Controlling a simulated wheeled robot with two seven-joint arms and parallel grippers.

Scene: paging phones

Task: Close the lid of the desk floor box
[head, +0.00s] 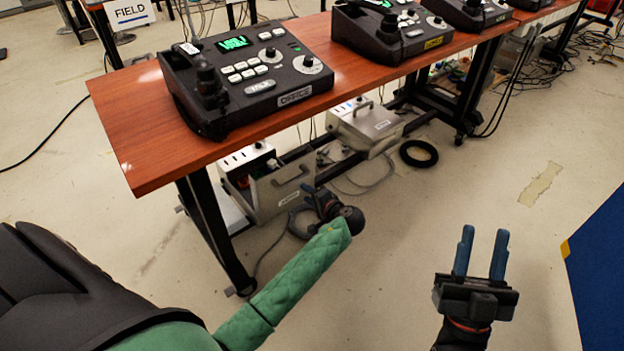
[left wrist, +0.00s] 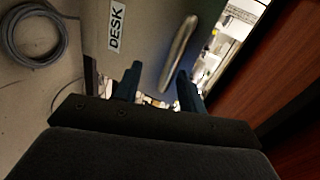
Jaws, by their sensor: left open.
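The desk floor box (head: 236,172) sits under the near end of the table. Its inside with white sockets shows. Its grey lid (head: 275,196) stands raised on the near side, with a bar handle (head: 292,180). In the left wrist view, the lid (left wrist: 148,40) carries a "DESK" label (left wrist: 116,26) and the metal handle (left wrist: 180,52). My left gripper (head: 316,194) is at the lid's right end, open; its fingers (left wrist: 157,78) point toward the lid near the handle. Contact cannot be told. My right gripper (head: 483,235) is open and empty over bare floor, to the right.
A second floor box (head: 372,124) stands farther back with its lid down. The wooden table (head: 140,130) with paging phones (head: 245,75) overhangs the boxes, on black legs (head: 215,235). A black ring (head: 418,153) and cables lie on the floor. A blue panel (head: 603,265) stands at right.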

